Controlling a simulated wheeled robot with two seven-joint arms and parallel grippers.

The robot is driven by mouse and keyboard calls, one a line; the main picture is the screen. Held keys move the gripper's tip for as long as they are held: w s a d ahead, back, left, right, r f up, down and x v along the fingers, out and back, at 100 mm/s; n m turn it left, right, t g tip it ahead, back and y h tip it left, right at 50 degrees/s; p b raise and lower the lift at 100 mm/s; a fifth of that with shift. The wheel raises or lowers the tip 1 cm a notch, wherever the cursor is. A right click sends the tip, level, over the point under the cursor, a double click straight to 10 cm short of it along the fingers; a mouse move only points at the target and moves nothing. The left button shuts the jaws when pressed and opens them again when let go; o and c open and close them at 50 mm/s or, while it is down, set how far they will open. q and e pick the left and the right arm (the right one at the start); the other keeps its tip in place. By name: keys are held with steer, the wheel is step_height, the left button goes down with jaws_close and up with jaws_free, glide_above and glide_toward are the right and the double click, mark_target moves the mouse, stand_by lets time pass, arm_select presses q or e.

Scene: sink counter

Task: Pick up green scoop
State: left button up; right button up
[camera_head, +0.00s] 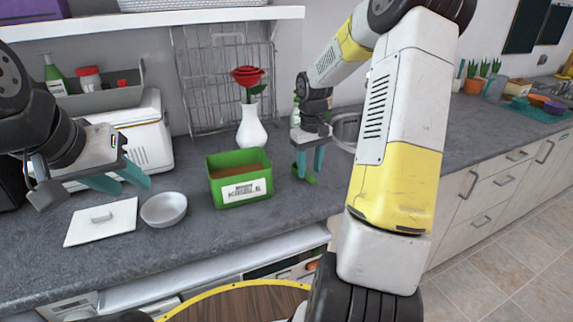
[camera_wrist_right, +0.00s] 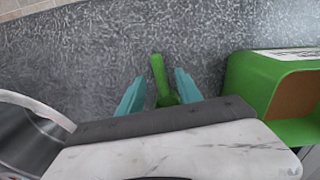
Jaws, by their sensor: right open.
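The green scoop (camera_head: 311,181) is on the grey counter, just right of the green box, partly hidden by my right gripper (camera_head: 309,172). In the right wrist view its handle (camera_wrist_right: 159,72) points away from the gripper and its other end is partly hidden by the gripper body. My right gripper (camera_wrist_right: 161,84) is open, with its teal fingers on either side of the scoop and gaps showing beside it. My left gripper (camera_head: 133,186) is open and empty over the counter at the left, above the white lid and bowl.
A green box (camera_head: 240,193) with brown contents stands close to the scoop; it also shows in the wrist view (camera_wrist_right: 255,82). A white vase (camera_head: 251,128) with a red rose stands behind. A bowl (camera_head: 164,220) and white lid (camera_head: 85,232) lie left.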

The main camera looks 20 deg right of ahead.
steer(key=shift+f, duration=0.85)
jaws_close()
stand_by(0.8)
